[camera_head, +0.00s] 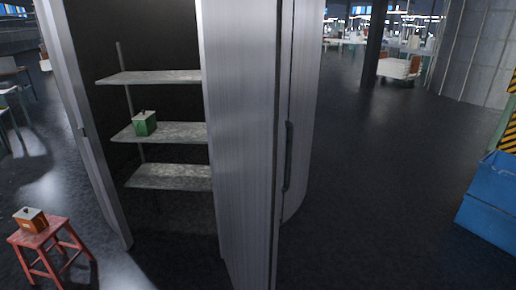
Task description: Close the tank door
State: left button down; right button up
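The tall grey metal tank (240,140) stands in the middle of the view. Its front is open on the left side, and the dark inside shows. A wide ribbed panel borders the opening on the right. A long dark vertical handle (288,156) is near that panel's right edge; I cannot tell whether this is a second open door. Neither of my grippers is in view.
Grey shelves (166,177) inside the tank carry a small green box (145,123). A red stool (46,247) with an orange-brown box (31,220) stands at the lower left, near the left panel. Blue crates (488,205) stand at the right edge. The floor between is clear.

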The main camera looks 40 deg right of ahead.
aim_at(246, 43)
jog(key=k+l, duration=0.1)
jog(key=l, duration=1.45)
jog(key=k+l, duration=0.15)
jog(key=l, duration=0.6)
